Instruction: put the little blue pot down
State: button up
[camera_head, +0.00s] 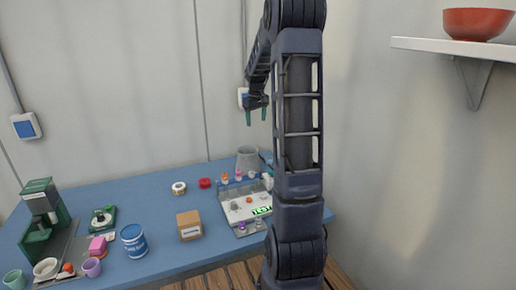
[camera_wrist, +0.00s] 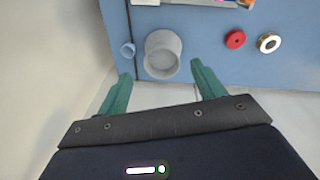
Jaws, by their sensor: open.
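In the head view my gripper (camera_head: 256,116) hangs well above the back of the bench, over the grey container (camera_head: 247,160). My arm stands in front of that part of the bench, and I cannot make out the little pot clearly there.
The blue bench (camera_head: 150,205) also bears a red disc (camera_head: 205,183), a white roll (camera_head: 179,188), a cardboard box (camera_head: 189,225), a blue tin (camera_head: 134,240) and a white rack (camera_head: 246,204). A shelf (camera_head: 455,48) with a red bowl (camera_head: 477,23) is at the right.

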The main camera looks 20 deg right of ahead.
jog(key=s+a+r+m+t, duration=0.1)
jog(key=s+a+r, duration=0.25)
jog(key=s, duration=0.55)
jog(key=s+a+r+t, duration=0.1)
jog(key=s+a+r, duration=0.1)
jog(key=s+a, duration=0.5)
jog(key=s+a+r+m, duration=0.1)
jog(key=s+a+r, duration=0.1)
jog(key=s, duration=0.8)
jog(key=s+a+f+m+t, duration=0.1)
jog(key=s+a+f, duration=0.1)
jog(key=s, duration=0.9)
jog(key=shift+f+y, duration=0.3)
jog(key=shift+f, duration=0.1)
